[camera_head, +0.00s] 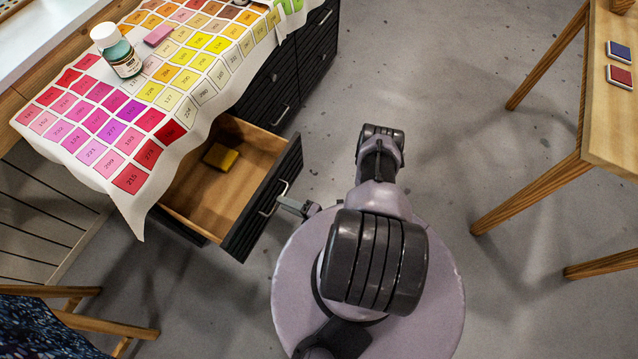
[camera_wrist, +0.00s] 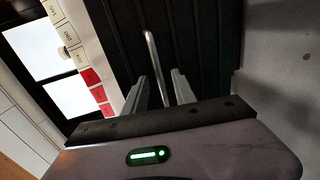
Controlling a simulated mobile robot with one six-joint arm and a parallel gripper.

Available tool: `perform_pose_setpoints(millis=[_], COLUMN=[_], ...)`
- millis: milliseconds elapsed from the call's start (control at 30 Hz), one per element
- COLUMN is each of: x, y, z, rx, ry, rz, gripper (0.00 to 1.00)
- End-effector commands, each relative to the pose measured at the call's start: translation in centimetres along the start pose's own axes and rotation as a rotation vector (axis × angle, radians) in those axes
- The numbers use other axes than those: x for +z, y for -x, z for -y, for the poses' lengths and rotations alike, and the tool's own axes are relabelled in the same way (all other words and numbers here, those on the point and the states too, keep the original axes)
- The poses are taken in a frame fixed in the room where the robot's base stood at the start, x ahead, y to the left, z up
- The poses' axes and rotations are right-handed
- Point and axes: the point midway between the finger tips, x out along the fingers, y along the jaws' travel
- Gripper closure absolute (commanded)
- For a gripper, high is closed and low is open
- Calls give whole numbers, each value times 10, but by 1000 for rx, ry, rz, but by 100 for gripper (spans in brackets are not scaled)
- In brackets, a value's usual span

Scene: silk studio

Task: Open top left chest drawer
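The chest's top left drawer (camera_head: 262,200) stands well open, with a dark slatted front and a wooden inside. Its metal handle (camera_head: 274,198) faces my gripper (camera_head: 298,207). In the wrist view the handle bar (camera_wrist: 152,55) runs between the two fingers of my gripper (camera_wrist: 160,84). The fingers are apart, with a gap visible on each side of the bar; I see no clear contact. A yellow block (camera_head: 220,157) lies inside the drawer.
The chest's other drawers (camera_head: 272,84) are shut. A colour-chart cloth (camera_head: 150,100) covers the top and overhangs the open drawer, with a jar (camera_head: 122,58) on it. A wooden table (camera_head: 610,125) stands right. A chair (camera_head: 85,318) is at lower left. Floor (camera_head: 430,90) between is clear.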

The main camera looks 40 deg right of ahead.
Motion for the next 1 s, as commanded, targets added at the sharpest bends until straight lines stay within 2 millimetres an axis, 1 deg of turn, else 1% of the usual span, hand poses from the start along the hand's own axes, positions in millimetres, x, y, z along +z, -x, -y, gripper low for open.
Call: perform_pose_setpoints(millis=[33,300,400,500,600,667,1000], x=[3,2,2,2,1,0,0], y=[14,89,112,129,138,140,141], z=[-3,-3,-2,-2,-1,-1,0], rx=[0,0,0,1,0,0,0], ry=[-3,0,0,1,1,1,1], rz=[11,10,7,5,2,1,0], gripper=[67,67,67,67,67,67,67])
